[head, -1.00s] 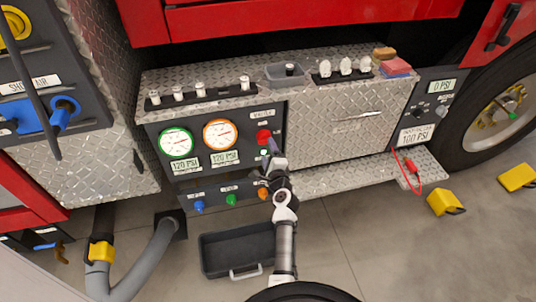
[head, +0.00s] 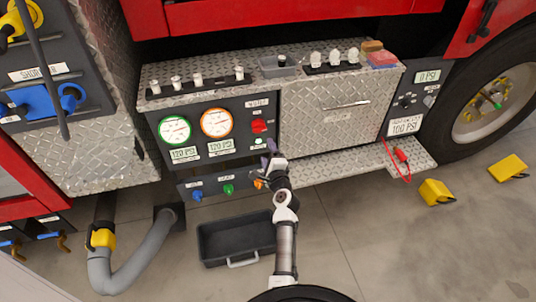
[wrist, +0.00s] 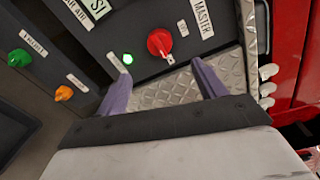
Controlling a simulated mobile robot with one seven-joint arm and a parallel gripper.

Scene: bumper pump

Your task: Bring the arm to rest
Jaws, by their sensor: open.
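My gripper (head: 270,150) is in front of the pump panel (head: 185,140), below the red master knob (head: 260,125). In the wrist view its two purple fingers (wrist: 162,88) stand wide apart with nothing between them. The red knob (wrist: 160,41) lies beyond the fingertips, and a lit green light (wrist: 127,59) shows near the left finger. My gripper looks apart from the knob. The orange knob (head: 258,184) is partly hidden by my arm in the head view.
Two gauges (head: 216,122) sit left of my gripper. Blue (head: 197,196) and green (head: 228,190) knobs line the lower panel. A grey bin (head: 235,240) is on the floor. A diamond-plate step (head: 340,165) juts out right. Yellow chocks (head: 436,192) lie on open floor.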

